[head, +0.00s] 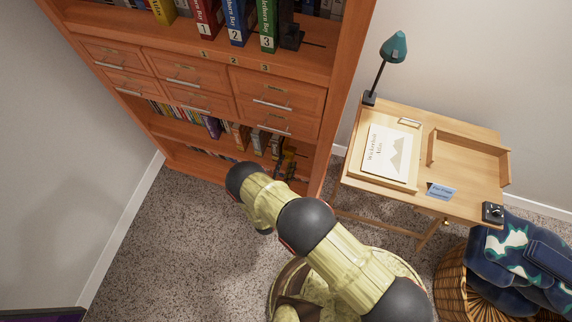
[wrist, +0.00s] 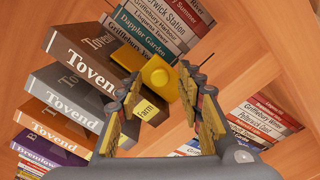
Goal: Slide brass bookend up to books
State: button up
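A small "Farm" label (wrist: 147,108) shows between the fingers. In the head view my gripper (head: 284,165) is at the lower shelf, and the bookend cannot be made out there.
The wooden bookcase (head: 335,70) has drawers above the lower shelf. A desk (head: 345,180) with a lamp stands right, near a wicker basket (head: 452,285). Carpet (head: 180,240) is clear left of my arm.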

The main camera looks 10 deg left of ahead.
jog(key=s+a, duration=0.1)
jog(key=s, duration=1.1)
dwell(0.4)
